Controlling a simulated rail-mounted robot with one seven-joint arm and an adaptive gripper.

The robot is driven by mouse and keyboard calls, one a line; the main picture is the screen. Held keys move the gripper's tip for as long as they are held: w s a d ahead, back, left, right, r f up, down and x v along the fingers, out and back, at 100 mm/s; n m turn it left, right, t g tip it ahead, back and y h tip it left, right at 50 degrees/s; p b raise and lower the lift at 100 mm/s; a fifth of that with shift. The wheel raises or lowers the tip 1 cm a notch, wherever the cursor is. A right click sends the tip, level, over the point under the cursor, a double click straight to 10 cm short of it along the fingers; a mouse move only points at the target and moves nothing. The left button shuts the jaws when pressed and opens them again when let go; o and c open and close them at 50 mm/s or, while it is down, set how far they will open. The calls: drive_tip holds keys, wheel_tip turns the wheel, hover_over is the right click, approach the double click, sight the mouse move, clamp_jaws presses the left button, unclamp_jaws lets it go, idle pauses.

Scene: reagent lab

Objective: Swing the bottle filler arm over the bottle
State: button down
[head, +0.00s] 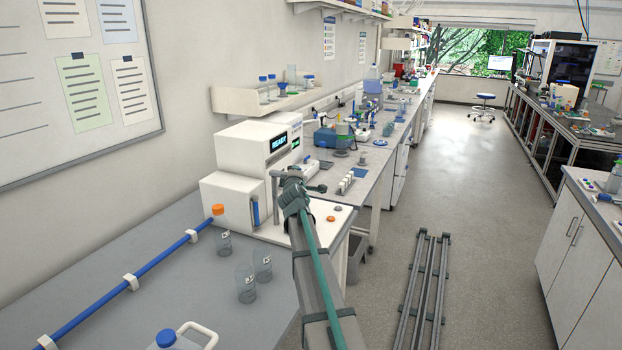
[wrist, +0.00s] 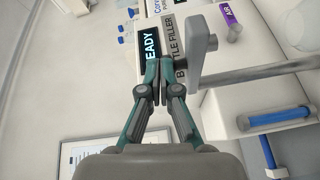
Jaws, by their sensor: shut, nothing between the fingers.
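The white bottle filler (head: 238,157) stands on the bench with "READY" on its display, also read in the wrist view (wrist: 150,58). Its grey metal swing arm (wrist: 203,42) sits atop an upright post (head: 274,205). My gripper (head: 291,177) is at the height of the swing arm, in front of the display. In the wrist view my gripper (wrist: 163,62) is shut and empty, its tips beside the swing arm; contact is unclear. A pale rounded shape (wrist: 304,25) may be a bottle by the filler; my arm hides much of the filler's deck in the head view.
Clear labelled bottles (head: 245,285) stand on the bench in front of the filler. A blue pipe (head: 95,296) runs along the bench to an orange cap (head: 217,210). A jug with a blue cap (head: 167,338) is at the near edge. A wall shelf (head: 240,101) hangs behind.

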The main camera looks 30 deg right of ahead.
drive_tip(key=s+d+r, duration=0.1)
drive_tip(key=s+d, duration=0.1)
drive_tip(key=s, duration=0.8)
drive_tip(key=shift+s, duration=0.35)
drive_tip(key=shift+d, duration=0.1)
